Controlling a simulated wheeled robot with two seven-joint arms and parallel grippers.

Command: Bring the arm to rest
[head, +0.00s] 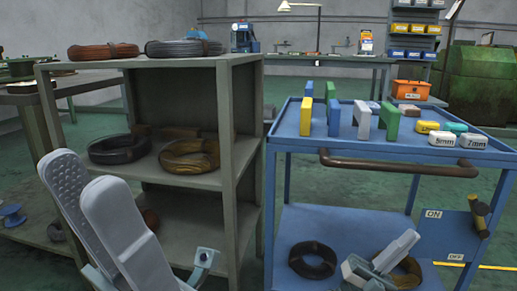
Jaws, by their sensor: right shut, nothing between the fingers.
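My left gripper (82,168) is large and close at the lower left, in front of the grey shelf unit. Its two pale grey fingers point up and to the left, a little apart, with the dotted pad of one showing. Nothing shows between them. My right gripper (411,238) is at the lower right, in front of the blue cart (340,222). Its fingers are shut and empty, pointing up and to the right, and it covers part of a coil on the lower shelf. Most of both arms is out of view.
The grey shelf unit (228,130) holds wire coils, including a copper one (103,51) and a brown one (190,155). The cart top carries coloured blocks (361,119) and size-labelled pieces (442,139). A dark coil (312,260) lies on its lower shelf. A brown handle (400,166) juts forward.

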